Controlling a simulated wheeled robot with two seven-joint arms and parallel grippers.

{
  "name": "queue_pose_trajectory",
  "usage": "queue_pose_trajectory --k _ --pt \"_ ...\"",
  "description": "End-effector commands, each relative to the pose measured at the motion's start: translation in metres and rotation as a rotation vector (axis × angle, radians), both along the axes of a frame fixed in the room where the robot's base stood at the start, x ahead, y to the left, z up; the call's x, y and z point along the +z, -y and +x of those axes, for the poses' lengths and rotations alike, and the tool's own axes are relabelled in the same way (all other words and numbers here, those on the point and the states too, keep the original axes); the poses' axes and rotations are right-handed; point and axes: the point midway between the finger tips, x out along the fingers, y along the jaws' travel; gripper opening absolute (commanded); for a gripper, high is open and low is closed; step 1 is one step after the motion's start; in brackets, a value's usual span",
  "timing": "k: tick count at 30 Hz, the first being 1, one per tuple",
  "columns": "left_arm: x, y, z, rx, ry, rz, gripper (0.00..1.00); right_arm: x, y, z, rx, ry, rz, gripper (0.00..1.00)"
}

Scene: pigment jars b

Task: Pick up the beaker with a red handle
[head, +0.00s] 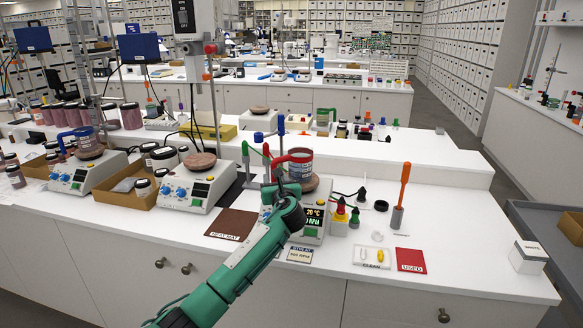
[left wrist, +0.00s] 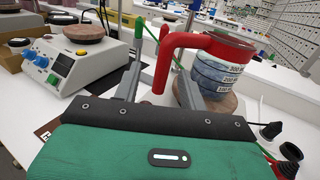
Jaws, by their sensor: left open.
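In the left wrist view the beaker (left wrist: 222,68) is clear with white graduation labels and a red collar. Its red handle (left wrist: 163,82) hangs down on the left side. My left gripper (head: 271,188) is open at the handle. In the left wrist view the handle's hanging part lies between the two fingers of the left gripper (left wrist: 158,72). Contact cannot be told. My right gripper is not in view.
Another stirrer (head: 198,190) with a brown round top stands to the left. A brown heat mat (head: 231,223) lies in front of it. Small bottles (head: 340,219), an orange-handled tool (head: 400,195) and a red USED card (head: 410,261) lie to the right. The bench's right end is mostly clear.

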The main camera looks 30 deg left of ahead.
Motion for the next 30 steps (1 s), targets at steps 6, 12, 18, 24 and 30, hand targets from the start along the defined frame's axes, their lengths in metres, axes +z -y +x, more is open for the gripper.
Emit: queue_pose_trajectory --k 6,12,18,24,30 --pt "0.001 -0.012 0.02 0.002 -0.001 -0.002 0.42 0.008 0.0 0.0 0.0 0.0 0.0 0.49" --pt "-0.001 -0.026 0.036 0.002 0.0 -0.001 0.42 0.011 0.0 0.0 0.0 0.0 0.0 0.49" --pt "-0.002 -0.03 0.041 0.0 -0.001 -0.001 0.42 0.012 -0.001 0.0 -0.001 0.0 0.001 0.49" --pt "-0.002 -0.03 0.041 0.0 -0.001 -0.001 0.36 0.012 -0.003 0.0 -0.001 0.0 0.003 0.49" --pt "-0.002 -0.03 0.041 0.0 -0.001 -0.001 0.0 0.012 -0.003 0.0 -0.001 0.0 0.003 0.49"
